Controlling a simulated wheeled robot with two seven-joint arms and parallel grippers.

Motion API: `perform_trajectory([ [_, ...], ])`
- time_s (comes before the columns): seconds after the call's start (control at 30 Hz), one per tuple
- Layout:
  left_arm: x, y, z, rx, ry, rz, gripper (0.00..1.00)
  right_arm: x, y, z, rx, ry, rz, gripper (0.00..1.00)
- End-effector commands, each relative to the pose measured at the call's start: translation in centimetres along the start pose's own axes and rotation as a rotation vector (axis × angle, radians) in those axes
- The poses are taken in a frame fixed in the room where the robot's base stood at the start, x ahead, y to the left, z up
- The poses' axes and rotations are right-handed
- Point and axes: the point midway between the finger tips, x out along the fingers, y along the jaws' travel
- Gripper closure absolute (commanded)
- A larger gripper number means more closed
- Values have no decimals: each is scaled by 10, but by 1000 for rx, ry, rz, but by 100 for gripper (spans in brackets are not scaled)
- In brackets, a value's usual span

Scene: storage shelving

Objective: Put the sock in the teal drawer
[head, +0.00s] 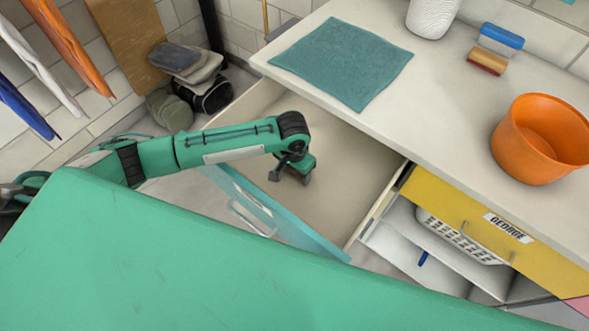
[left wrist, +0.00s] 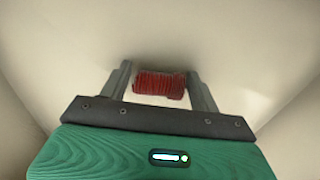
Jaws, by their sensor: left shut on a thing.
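The teal drawer (head: 265,205) is pulled open below the white counter, and its pale inside looks empty apart from my gripper. My left gripper (head: 303,178) reaches down inside the drawer opening, behind the teal front. In the left wrist view the gripper (left wrist: 160,88) is shut on the sock (left wrist: 160,84), a small red ribbed bundle between the two fingers. Pale drawer walls and floor surround it there. I cannot tell whether the sock touches the drawer floor. In the head view the sock is mostly hidden by the gripper. My right gripper is not in view.
A yellow drawer (head: 480,225) marked GEORGE is at right. Shoes and bags (head: 190,85) lie at back left.

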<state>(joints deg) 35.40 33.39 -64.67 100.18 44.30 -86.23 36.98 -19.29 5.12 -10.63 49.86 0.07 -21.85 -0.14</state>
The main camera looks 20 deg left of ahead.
Motion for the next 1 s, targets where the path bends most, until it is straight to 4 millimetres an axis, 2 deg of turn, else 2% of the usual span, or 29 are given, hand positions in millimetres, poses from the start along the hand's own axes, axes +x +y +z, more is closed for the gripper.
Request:
perform_trajectory([
  [0.03,1,0,0,-1,-1,0,59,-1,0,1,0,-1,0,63],
  [0.07,1,0,0,-1,0,0,32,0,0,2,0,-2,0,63],
  [0.13,1,0,0,0,0,0,18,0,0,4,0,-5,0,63],
  [0.17,1,0,0,0,0,0,16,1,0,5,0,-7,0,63],
  [0.43,0,0,0,0,0,0,16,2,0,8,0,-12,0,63],
  [0.57,-10,0,-1,0,2,0,16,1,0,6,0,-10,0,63],
  [0.8,-58,0,-1,0,4,0,16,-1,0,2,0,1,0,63],
  [1.0,-98,0,-1,1,2,0,16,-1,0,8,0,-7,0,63],
])
